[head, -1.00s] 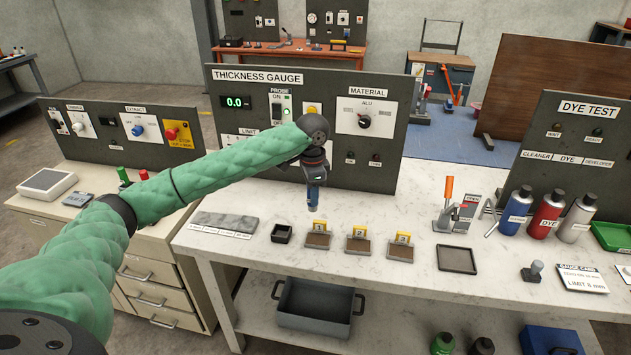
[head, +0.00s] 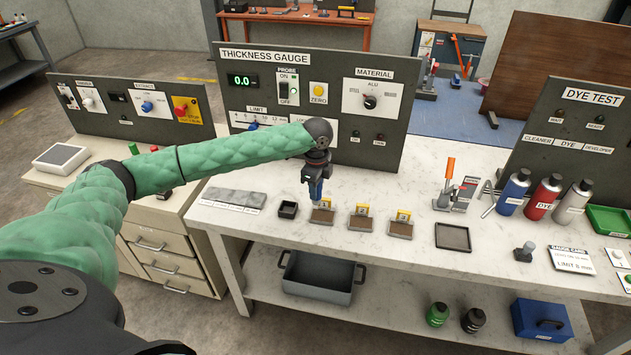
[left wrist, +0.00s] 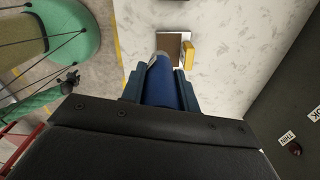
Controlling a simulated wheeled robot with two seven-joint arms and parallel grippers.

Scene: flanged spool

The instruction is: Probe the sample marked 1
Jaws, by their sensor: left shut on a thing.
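My left gripper (head: 316,186) is shut on a blue probe (head: 316,192), which points down at the sample marked 1 (head: 321,217). In the left wrist view the blue probe (left wrist: 164,88) has a pale tip that overlaps the edge of the brown sample plate (left wrist: 172,44). I cannot tell whether the tip touches it. The yellow number tag (head: 327,205) stands behind the plate. Samples marked 2 (head: 361,222) and 3 (head: 400,230) lie to the right. The thickness gauge panel (head: 310,100) reads 0.0 on its green display (head: 242,81). My right gripper is not in view.
A small black holder (head: 288,209) sits just left of sample 1, with a grey stepped block (head: 233,197) farther left. A black tray (head: 452,236), a lever tool (head: 447,185) and several bottles stand right. Clear worktop lies in front of the samples.

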